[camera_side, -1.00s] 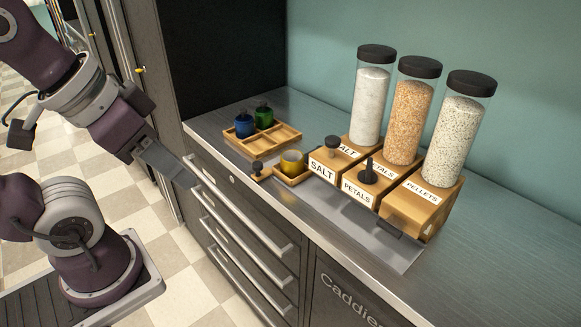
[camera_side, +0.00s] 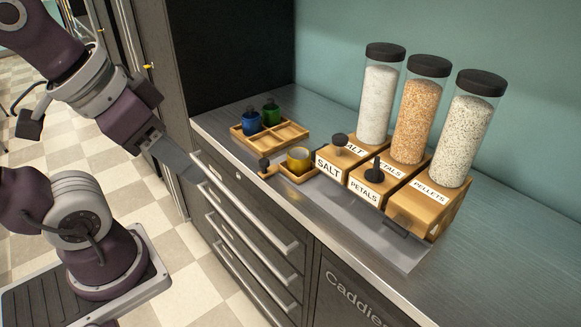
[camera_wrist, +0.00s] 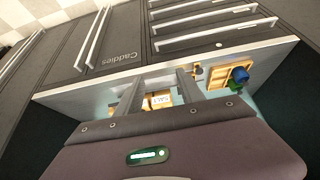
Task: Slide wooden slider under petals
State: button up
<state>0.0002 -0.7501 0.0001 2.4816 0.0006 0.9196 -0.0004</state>
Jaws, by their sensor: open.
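The wooden slider (camera_side: 290,174) is a small tray with a dark knob at its left end. It holds a yellow cup (camera_side: 298,160) and lies on the metal strip left of the salt block. The petals dispenser (camera_side: 408,115) is the middle clear cylinder with tan contents, on a wooden block (camera_side: 364,188) labelled PETALS. My gripper (camera_side: 195,172) is in front of the counter edge, left of the slider and apart from it. In the wrist view my gripper (camera_wrist: 158,85) has its fingers spread and empty, with the SALT label (camera_wrist: 160,101) visible between them.
A compartment tray (camera_side: 278,137) with a blue cup (camera_side: 251,123) and a green cup (camera_side: 271,114) stands behind the slider. Salt (camera_side: 378,105) and pellets (camera_side: 465,130) dispensers flank the petals one. Drawer handles (camera_side: 245,215) stick out below. The counter's right part is clear.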

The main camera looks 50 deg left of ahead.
jog(key=a+f+m+g+y, duration=0.1)
jog(key=a+m+g+y, duration=0.4)
jog(key=a, duration=0.4)
notch_tip(320, 180, up, 5)
jog(key=m+t+y, duration=0.8)
jog(key=m+t, duration=0.4)
jog(key=m, duration=1.1)
send_over(265, 159)
jog(key=v, duration=0.5)
jog(key=shift+n, duration=0.5)
jog(key=f, duration=2.3)
jog(key=shift+a, duration=0.3)
jog(key=x, duration=0.5)
jog(key=shift+w+a+f, duration=0.1)
jog(key=shift+w+a, duration=0.1)
jog(key=shift+w, duration=0.1)
jog(key=shift+w+a, duration=0.4)
jog(key=shift+w, duration=0.05)
grip_shut()
